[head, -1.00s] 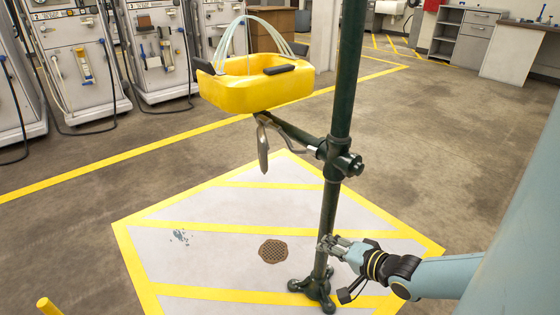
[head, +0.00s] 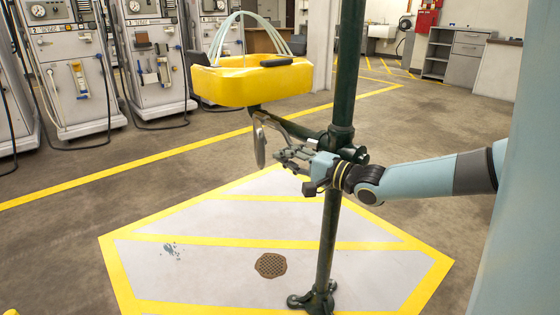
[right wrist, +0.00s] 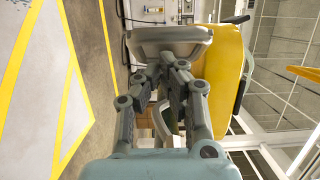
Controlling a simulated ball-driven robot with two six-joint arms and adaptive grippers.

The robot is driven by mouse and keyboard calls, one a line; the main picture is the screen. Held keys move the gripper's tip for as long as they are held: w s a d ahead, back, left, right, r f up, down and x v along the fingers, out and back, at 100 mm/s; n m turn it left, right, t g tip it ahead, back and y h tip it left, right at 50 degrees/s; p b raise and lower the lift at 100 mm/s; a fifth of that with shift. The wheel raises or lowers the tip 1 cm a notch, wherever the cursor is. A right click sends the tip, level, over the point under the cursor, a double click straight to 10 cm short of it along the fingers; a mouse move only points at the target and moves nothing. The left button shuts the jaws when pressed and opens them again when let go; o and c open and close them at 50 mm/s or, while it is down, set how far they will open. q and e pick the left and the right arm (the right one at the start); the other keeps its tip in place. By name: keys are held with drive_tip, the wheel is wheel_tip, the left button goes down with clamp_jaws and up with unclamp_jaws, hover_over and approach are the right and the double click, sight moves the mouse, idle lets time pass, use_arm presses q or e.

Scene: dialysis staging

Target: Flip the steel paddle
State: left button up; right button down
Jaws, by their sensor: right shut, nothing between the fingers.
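The steel paddle (head: 259,146) is a grey plate hanging below the yellow tub, beside the side arm of a dark green stand. In the right wrist view its flat plate (right wrist: 170,34) lies just beyond the fingertips. My right gripper (head: 281,155) is shut and empty, just right of the paddle in the head view. In the right wrist view its fingers (right wrist: 163,74) point at the plate. I cannot tell whether they touch it. My left gripper is not in view.
The yellow tub (head: 250,85), with clear tubes arching over it, sits above the paddle. The green post (head: 329,235) stands close to my right gripper. Dialysis machines (head: 75,75) line the back left. The marked floor (head: 215,220) is open.

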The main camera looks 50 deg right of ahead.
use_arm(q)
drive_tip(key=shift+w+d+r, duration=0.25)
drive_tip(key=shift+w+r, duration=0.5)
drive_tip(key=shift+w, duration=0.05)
use_arm(e)
drive_tip(key=shift+w, duration=0.8)
